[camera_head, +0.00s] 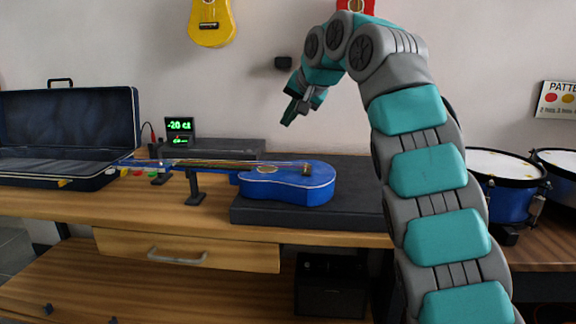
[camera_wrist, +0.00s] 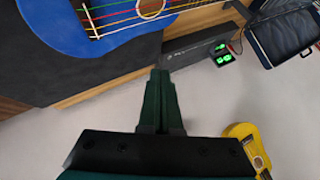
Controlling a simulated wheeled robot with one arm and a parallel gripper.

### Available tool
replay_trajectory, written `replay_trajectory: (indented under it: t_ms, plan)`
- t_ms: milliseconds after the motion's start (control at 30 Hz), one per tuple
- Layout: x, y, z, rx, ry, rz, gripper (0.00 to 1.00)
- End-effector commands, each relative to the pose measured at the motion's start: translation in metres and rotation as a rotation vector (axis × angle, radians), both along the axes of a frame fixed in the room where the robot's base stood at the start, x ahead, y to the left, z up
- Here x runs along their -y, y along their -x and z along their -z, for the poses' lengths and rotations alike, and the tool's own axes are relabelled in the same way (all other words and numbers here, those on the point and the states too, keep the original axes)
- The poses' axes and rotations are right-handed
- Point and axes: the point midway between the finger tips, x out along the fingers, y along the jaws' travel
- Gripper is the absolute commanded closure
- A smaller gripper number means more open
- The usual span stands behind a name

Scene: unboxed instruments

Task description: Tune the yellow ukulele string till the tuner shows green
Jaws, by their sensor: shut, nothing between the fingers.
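A blue ukulele (camera_head: 290,184) lies on a dark mat, its neck pointing left over a black stand (camera_head: 195,188). Its coloured strings show in the wrist view, where the body (camera_wrist: 60,25) is at the upper left; a yellow string is among them. Small coloured pegs (camera_head: 138,172) sit at the headstock, partly unclear. The tuner (camera_head: 180,126) behind the neck reads "-20 ct" in green digits; its green display also shows in the wrist view (camera_wrist: 223,56). My gripper (camera_head: 288,120) is shut and empty, raised above and behind the ukulele body; its fingers also show in the wrist view (camera_wrist: 160,80).
An open dark case (camera_head: 68,118) stands at the left end of the bench. A dark box (camera_head: 215,147) lies behind the neck. A yellow ukulele (camera_head: 211,25) hangs on the wall. Blue drums (camera_head: 505,190) stand at the right. The air above the neck is clear.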

Motion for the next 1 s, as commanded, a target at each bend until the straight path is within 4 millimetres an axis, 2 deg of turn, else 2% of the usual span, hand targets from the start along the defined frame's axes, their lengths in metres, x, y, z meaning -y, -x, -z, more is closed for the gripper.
replay_trajectory:
  t_ms: [233,300,600,800,1000]
  plan:
    - [0.005,-0.003,0.016,-0.010,0.000,0.014,1.00]
    - [0.003,-0.003,0.033,-0.007,-0.001,0.010,1.00]
    - [0.001,-0.002,0.069,-0.005,-0.003,0.007,1.00]
    - [0.001,-0.002,0.081,-0.006,-0.002,0.008,1.00]
    - [0.002,-0.002,0.082,-0.006,-0.002,0.008,1.00]
